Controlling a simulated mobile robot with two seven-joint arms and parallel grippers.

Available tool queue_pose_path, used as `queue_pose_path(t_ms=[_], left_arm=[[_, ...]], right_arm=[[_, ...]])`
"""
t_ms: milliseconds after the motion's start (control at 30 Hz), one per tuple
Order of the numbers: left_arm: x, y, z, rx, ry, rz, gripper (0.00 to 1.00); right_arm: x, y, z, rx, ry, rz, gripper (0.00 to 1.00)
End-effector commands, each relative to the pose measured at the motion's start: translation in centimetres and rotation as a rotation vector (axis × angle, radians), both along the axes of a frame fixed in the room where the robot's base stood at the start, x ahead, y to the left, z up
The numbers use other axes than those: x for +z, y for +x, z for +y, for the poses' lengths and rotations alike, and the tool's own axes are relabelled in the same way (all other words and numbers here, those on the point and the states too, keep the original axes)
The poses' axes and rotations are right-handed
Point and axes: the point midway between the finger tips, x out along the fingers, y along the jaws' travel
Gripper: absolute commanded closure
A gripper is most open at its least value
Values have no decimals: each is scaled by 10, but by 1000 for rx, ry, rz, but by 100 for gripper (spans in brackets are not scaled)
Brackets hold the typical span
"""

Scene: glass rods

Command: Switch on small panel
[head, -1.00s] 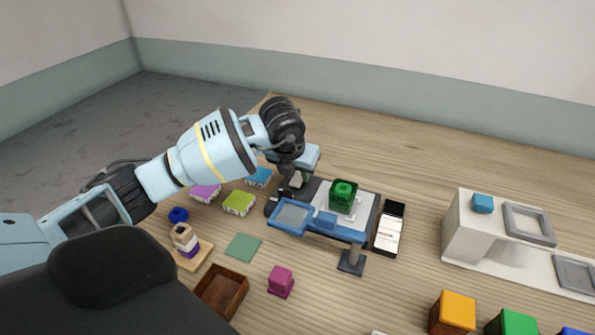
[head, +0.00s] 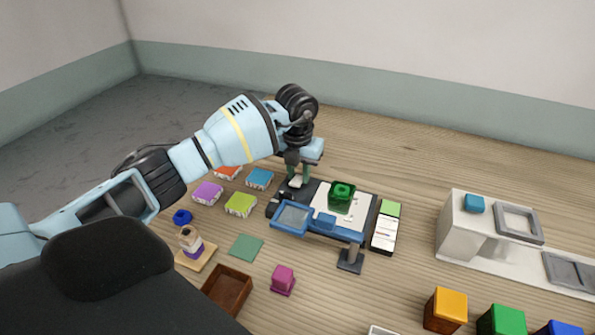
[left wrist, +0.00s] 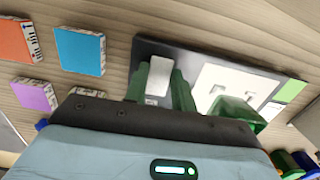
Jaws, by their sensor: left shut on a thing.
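My left gripper (head: 298,178) reaches down to the left end of a dark board (head: 312,191). In the left wrist view its green fingers (left wrist: 165,88) are shut on a small white block (left wrist: 158,76), which looks like a switch handle on the dark board (left wrist: 205,60); the block also shows in the head view (head: 296,182). A small panel (head: 384,234), with a white printed face, lies at the board's right end. Its top window (head: 390,208) is lit light green, and shows in the left wrist view too (left wrist: 291,90). My right gripper is not in view.
A green block (head: 341,195) stands on the board's white plate. A blue-framed stand (head: 345,234) rises in front. Colored tiles (head: 241,204) lie left, a brown tray (head: 227,290) and magenta cube (head: 283,280) nearer, a white unit (head: 480,235) right. Wood behind the board is clear.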

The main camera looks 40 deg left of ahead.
Motion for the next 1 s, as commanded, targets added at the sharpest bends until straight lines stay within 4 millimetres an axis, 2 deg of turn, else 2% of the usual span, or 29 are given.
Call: queue_pose_path(t_ms=[267,300,467,767,867,1000], left_arm=[[0,0,0,0,-1,3,97],[0,0,0,0,-1,3,73],[0,0,0,0,0,2,53],[2,0,0,0,-1,1,53],[10,0,0,0,-2,-1,53],[31,-1,0,-1,0,-3,53]], right_arm=[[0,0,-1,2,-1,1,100],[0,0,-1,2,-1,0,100],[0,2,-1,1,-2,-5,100],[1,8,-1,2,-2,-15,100],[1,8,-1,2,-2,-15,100],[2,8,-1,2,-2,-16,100]])
